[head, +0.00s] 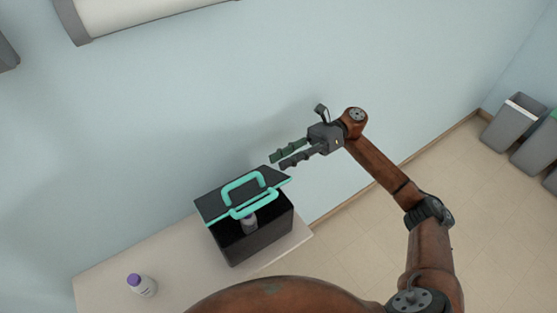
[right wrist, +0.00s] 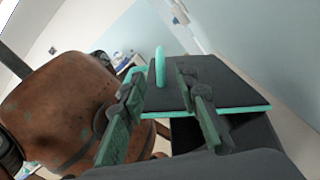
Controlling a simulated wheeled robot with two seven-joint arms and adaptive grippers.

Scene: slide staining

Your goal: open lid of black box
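The black box (head: 262,240) stands on a table in the head view. Its dark lid (head: 212,205) has teal edging and a teal handle (head: 242,180). In the right wrist view the lid (right wrist: 220,90) lies ahead of the fingers, above the dark box opening (right wrist: 245,135). My right gripper (head: 277,160) is open and empty, just beyond the lid's upper right corner. Contact with the lid cannot be told. My left gripper is out of view.
A white bottle with a purple cap (head: 141,285) stands on the pale table (head: 180,265), left of the box. The wall is close behind. Grey bins (head: 513,123) stand far right.

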